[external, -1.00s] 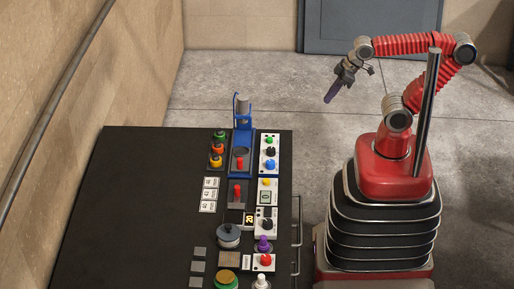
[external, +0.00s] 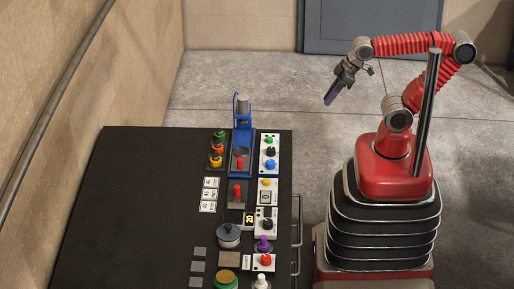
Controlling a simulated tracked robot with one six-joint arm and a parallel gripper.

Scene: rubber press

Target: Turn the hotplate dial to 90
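A black dial (external: 267,224) sits on a white panel (external: 261,232) near the right edge of the black table. To its left is a small dark display (external: 249,218) with orange digits that look like 20. I cannot tell for sure that this is the hotplate dial. My gripper (external: 332,96) hangs in the air beyond the table's back right corner, far from the dial, pointing down and left. Its end is purple and narrow. Whether that is its fingers or a held thing, and whether they are open, I cannot tell.
A blue press stand (external: 243,128) rises at the table's back. A grey lidded pot (external: 228,237), a purple knob (external: 264,244) and a red button (external: 265,259) are near the dial. A metal rail (external: 297,240) runs along the table's right side. The floor behind is clear.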

